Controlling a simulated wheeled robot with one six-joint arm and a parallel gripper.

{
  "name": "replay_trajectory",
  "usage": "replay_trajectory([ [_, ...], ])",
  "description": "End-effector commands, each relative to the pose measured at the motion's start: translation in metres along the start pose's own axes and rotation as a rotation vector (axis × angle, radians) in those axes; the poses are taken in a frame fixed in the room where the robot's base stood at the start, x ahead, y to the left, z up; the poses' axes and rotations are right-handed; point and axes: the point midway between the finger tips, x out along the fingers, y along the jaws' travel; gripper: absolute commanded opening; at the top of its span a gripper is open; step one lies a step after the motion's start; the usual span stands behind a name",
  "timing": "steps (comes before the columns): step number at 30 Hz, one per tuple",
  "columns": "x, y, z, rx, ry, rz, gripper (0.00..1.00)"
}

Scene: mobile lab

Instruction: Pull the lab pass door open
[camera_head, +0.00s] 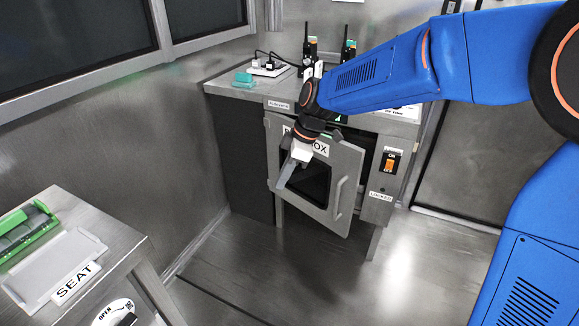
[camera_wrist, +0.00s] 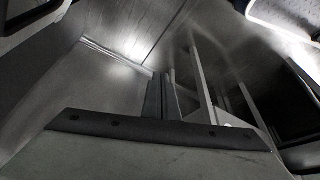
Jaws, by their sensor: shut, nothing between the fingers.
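The grey pass door (camera_head: 332,160) with a dark window stands partly open on the cabinet in the head view. Its right edge is swung out, with a dark gap behind it. A label ending in "OX" is partly covered by my wrist. The bar handle (camera_head: 338,198) is on the door's right side. My gripper (camera_head: 283,182) is shut and empty, in front of the door's left part and away from the handle. I cannot tell whether it touches the door. The shut fingers (camera_wrist: 160,95) also show in the wrist view.
An orange switch (camera_head: 391,163) and a "LOCKED" label (camera_head: 380,196) are on the cabinet front. Radios (camera_head: 309,48) stand on the cabinet top. A bench (camera_head: 98,215) with a "SEAT" label is at lower left. The floor (camera_head: 290,275) before the door is clear.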

Motion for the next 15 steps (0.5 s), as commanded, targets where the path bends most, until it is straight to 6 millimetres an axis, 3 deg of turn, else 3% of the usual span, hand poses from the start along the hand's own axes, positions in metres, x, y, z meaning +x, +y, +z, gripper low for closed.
replay_trajectory([
  [6, 0.008, 0.000, -0.027, -0.004, 0.001, 0.001, 0.00],
  [15, 0.011, 0.000, -0.035, -0.001, 0.002, 0.002, 0.00],
])
